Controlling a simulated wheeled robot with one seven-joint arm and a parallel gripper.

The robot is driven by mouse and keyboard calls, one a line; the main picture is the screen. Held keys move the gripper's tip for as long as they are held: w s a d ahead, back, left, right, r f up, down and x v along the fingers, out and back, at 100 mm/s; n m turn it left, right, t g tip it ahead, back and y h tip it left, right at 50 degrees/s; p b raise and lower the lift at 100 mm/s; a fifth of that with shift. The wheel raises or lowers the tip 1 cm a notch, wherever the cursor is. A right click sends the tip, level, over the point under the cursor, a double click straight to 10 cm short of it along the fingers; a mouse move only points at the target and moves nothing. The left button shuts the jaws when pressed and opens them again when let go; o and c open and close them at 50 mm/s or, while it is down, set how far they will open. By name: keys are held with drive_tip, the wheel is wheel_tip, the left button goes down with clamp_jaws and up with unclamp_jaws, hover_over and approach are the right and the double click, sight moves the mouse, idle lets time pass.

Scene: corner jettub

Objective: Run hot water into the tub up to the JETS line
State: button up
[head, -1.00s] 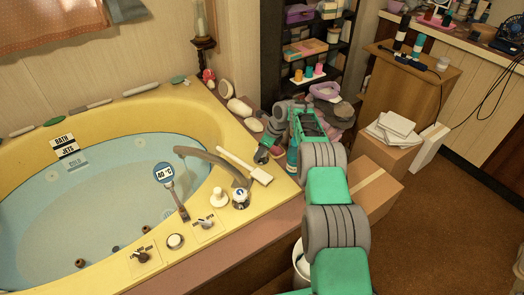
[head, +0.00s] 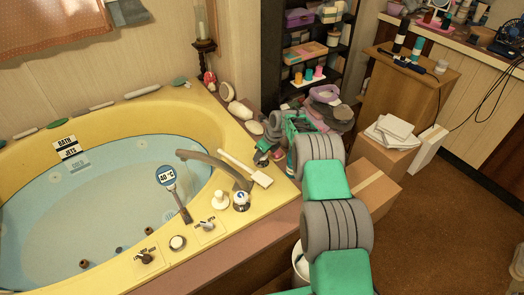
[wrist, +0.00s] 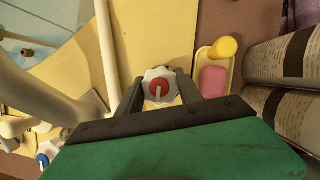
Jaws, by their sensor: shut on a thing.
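My gripper (wrist: 160,80) is shut on a white tap knob with a red centre (wrist: 159,88), the hot tap, on the yellow rim. In the head view my gripper (head: 268,148) is at the tub's right corner, where my arm hides the knob. The yellow tub (head: 120,118) holds pale blue water (head: 110,195). A BATH label and a JETS label (head: 69,150) are on its far inner wall; the water edge lies close below JETS. The curved spout (head: 205,160) reaches over the water; I cannot make out a stream. A round display (head: 166,176) seems to read 40 °C.
A blue-marked tap knob (head: 241,200) and a white-handled brush (head: 245,168) are on the rim near the spout. Control dials (head: 146,257) line the front rim. A dish with pink soap (wrist: 213,80) lies right of my gripper. A cardboard box (head: 372,192) stands beside the tub.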

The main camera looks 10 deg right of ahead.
drive_tip(key=shift+w+d, duration=0.1)
drive_tip(key=o, duration=1.2)
drive_tip(key=shift+c, duration=0.2)
drive_tip(key=shift+o, duration=1)
drive_tip(key=p+v, duration=0.1)
drive_tip(key=v, duration=0.6)
drive_tip(key=shift+r, duration=0.35)
drive_tip(key=shift+r, duration=0.1)
